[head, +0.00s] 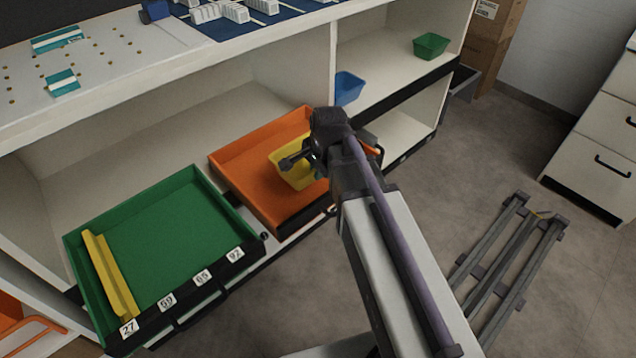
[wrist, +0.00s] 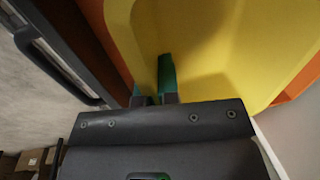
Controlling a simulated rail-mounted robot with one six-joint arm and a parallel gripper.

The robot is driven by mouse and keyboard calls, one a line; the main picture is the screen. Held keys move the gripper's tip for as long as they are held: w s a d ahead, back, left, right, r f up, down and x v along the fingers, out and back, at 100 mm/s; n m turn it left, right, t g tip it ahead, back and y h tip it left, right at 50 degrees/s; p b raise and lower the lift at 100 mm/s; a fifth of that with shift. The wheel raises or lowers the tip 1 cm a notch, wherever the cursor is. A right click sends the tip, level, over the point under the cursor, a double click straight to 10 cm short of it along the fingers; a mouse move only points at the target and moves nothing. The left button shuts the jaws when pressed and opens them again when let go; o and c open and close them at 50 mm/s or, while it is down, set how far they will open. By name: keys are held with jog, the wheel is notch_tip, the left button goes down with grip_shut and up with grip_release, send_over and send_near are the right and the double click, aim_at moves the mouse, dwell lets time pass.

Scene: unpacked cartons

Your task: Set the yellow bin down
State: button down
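The yellow bin (head: 290,172) is in the head view, over the orange drawer (head: 258,180), partly hidden behind my wrist. It fills much of the wrist view (wrist: 225,45), seen into its inside. My gripper (wrist: 152,88) has one teal fingertip inside the bin and the other outside, with the bin's wall pinched between them. The gripper is shut on that wall. The bin's underside is hidden, so I cannot tell whether it touches the drawer floor.
A green drawer (head: 170,240) holding a yellow bar (head: 110,275) stands pulled out at left. A blue bin (head: 348,88) and a green bin (head: 430,46) sit on the shelf. A grey rail frame (head: 508,260) lies on the floor at right.

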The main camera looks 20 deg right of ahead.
notch_tip(320, 180, down, 2)
jog(key=shift+f+b, duration=0.15)
jog(key=shift+b, duration=0.25)
jog(key=shift+r+p, duration=0.3)
jog(key=shift+f, duration=0.25)
jog(key=c, duration=1.4)
grip_release()
jog(key=shift+r, duration=0.1)
jog(key=shift+o, duration=0.2)
notch_tip(320, 180, up, 12)
jog(key=s+p, duration=0.2)
jog(key=p, duration=1)
jog(key=s+n+g+h, duration=0.1)
jog(key=s+n+g, duration=0.1)
jog(key=s+n, duration=0.9)
notch_tip(320, 180, up, 24)
jog(key=w+n+p, duration=0.1)
jog(key=w+p, duration=0.1)
jog(key=p, duration=2.2)
jog(key=shift+w+n, duration=0.3)
